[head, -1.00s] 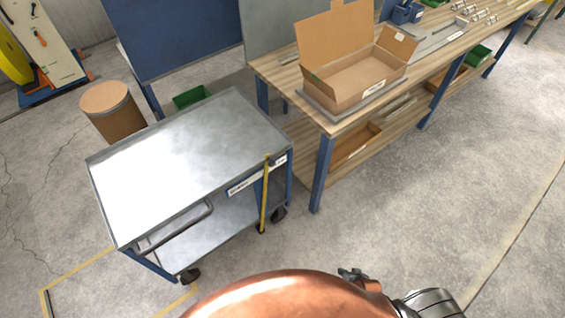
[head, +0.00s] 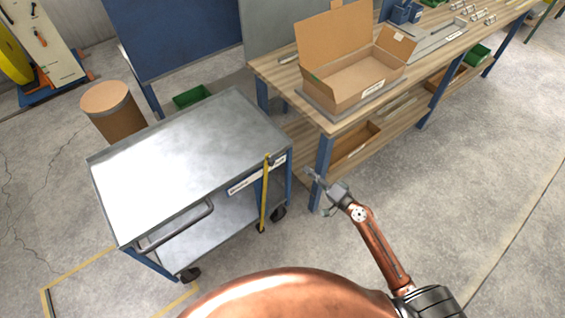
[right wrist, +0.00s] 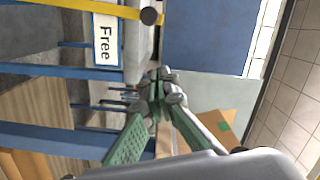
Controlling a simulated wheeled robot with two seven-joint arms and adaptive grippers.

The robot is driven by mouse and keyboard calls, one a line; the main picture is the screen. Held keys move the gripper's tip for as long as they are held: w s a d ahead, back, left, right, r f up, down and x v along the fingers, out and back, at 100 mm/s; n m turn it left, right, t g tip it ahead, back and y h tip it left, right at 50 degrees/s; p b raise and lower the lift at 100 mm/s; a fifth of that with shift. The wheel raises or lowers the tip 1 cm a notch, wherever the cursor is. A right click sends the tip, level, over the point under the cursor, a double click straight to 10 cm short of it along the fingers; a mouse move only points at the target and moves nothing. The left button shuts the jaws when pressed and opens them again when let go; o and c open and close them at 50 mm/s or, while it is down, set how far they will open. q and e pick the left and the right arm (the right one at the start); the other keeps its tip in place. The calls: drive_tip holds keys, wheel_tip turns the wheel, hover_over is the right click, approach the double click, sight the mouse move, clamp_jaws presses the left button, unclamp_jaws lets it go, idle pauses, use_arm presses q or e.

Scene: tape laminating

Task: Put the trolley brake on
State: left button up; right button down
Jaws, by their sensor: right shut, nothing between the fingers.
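The grey trolley (head: 190,150) has a blue frame and dark castors and stands at left in the head view. My left gripper is out of view.
A wooden workbench (head: 290,78) with blue legs stands right of the trolley, bearing an open cardboard box (head: 357,92). A brown drum (head: 113,115) and a green bin (head: 192,97) are behind the trolley. The floor (head: 480,170) at right is clear.

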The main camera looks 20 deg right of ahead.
drive_tip(key=w+a+f+p, duration=0.1)
drive_tip(key=w+a+p, duration=0.1)
drive_tip(key=w+a, duration=0.6)
drive_tip(key=shift+w+f, duration=0.15)
drive_tip(key=shift+f, duration=0.25)
